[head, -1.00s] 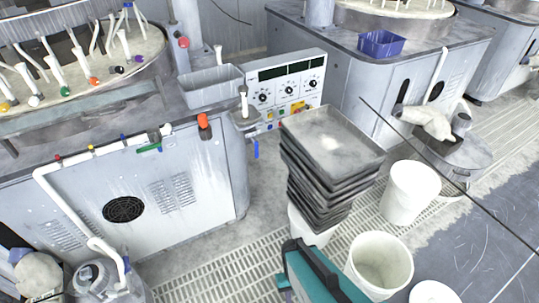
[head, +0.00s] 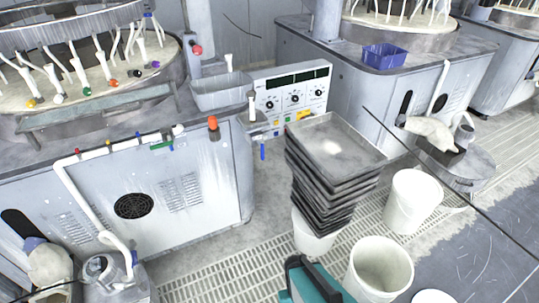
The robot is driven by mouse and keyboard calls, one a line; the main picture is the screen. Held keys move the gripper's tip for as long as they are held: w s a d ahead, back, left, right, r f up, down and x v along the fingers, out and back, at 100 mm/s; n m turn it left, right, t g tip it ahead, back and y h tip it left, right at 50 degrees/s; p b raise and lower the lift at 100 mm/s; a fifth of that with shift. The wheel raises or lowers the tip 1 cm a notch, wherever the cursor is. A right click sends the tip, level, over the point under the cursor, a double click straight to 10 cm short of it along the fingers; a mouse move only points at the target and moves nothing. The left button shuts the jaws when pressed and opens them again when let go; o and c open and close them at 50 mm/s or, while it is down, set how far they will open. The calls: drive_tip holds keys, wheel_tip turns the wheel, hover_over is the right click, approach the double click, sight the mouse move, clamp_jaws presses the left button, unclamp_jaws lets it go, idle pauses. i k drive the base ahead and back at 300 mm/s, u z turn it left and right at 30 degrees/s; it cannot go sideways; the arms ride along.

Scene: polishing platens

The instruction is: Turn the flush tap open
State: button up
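A white pipe runs along the front edge of the left polishing machine (head: 95,190). On it sit small red and yellow fittings and a tap with a green lever (head: 161,146). The green lever lies roughly along the pipe. A blue lever (head: 262,152) hangs down below the small ledge at the machine's right corner. An orange knob (head: 213,122) stands on the front edge between them. I cannot tell which of these is the flush tap. My gripper is not in view; a teal and black part, probably mine, shows at the bottom centre.
A stack of grey trays (head: 335,150) stands on a white bucket right of the machine. More white buckets (head: 412,197) stand on the grated floor. A control panel (head: 290,92) and grey bin (head: 222,90) are behind. A thin dark line crosses the right side.

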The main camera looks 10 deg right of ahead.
sight(262, 146)
drive_tip(key=u, duration=0.1)
drive_tip(key=i, duration=0.95)
drive_tip(key=z, duration=0.05)
